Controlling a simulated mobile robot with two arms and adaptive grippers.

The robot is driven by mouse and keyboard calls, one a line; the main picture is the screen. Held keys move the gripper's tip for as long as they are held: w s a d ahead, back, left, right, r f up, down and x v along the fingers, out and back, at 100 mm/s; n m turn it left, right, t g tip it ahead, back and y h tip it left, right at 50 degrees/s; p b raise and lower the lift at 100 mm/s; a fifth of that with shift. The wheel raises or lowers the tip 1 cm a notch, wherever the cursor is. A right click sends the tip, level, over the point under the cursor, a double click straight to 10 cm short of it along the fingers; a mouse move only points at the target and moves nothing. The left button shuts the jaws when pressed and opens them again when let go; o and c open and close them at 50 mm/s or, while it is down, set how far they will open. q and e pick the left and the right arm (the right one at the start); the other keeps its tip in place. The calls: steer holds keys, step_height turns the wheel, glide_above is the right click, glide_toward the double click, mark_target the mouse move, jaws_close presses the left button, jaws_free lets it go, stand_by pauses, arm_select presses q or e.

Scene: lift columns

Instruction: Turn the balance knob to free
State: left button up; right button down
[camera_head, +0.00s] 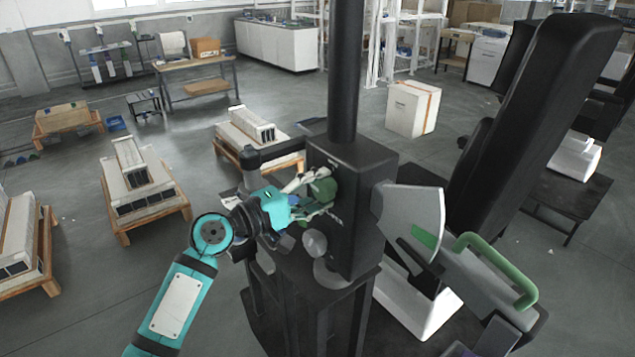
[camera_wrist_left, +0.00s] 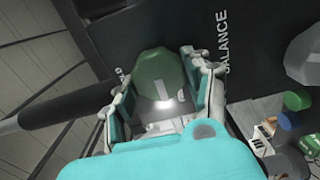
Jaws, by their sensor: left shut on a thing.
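The green balance knob (camera_head: 322,188) sits on the left face of the black box on the column. My left gripper (camera_head: 312,196) reaches it from the left and is shut on it. In the left wrist view the knob (camera_wrist_left: 155,72) is between the two fingers of my gripper (camera_wrist_left: 163,88), one on each side. A pale pointer mark shows on the knob's lower part. The word BALANCE (camera_wrist_left: 224,42) is printed to the right of it. Another label at the left is mostly hidden by a finger. My right gripper is not in view.
A grey round knob (camera_head: 314,243) is below the green one. A black bar (camera_head: 280,149) juts left from the box. A grey plate with a green handle (camera_head: 497,267) and a tall black pad (camera_head: 540,105) are at the right. Pallets with boxes (camera_head: 143,187) stand left.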

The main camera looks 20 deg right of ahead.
arm_select(q)
steer(key=shift+n, duration=0.3)
steer(key=o, duration=1.1)
steer(key=v, duration=1.2)
